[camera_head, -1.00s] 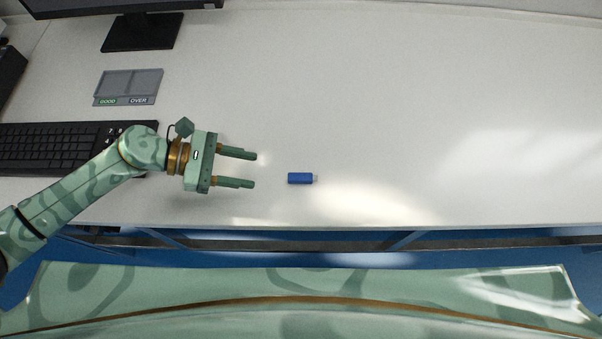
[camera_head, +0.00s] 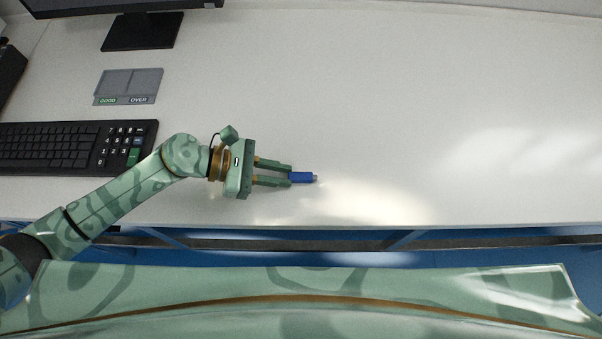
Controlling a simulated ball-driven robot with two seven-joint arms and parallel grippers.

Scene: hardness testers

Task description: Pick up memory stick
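The memory stick (camera_head: 305,178) is a small blue block with a pale tip at its right end. It lies on the white table in the head view. My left gripper (camera_head: 291,176) points right, with its two green fingertips at the stick's left end. The lower fingertip overlaps that end in the picture. A narrow gap shows between the fingers. I cannot tell whether they touch or grip the stick. My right gripper is not in view.
A black keyboard (camera_head: 50,147) lies at the left. A grey tray marked GOOD and OVER (camera_head: 129,87) lies behind it, near a monitor stand (camera_head: 140,32). The table (camera_head: 420,120) is clear to the right. Its front edge runs close below the stick.

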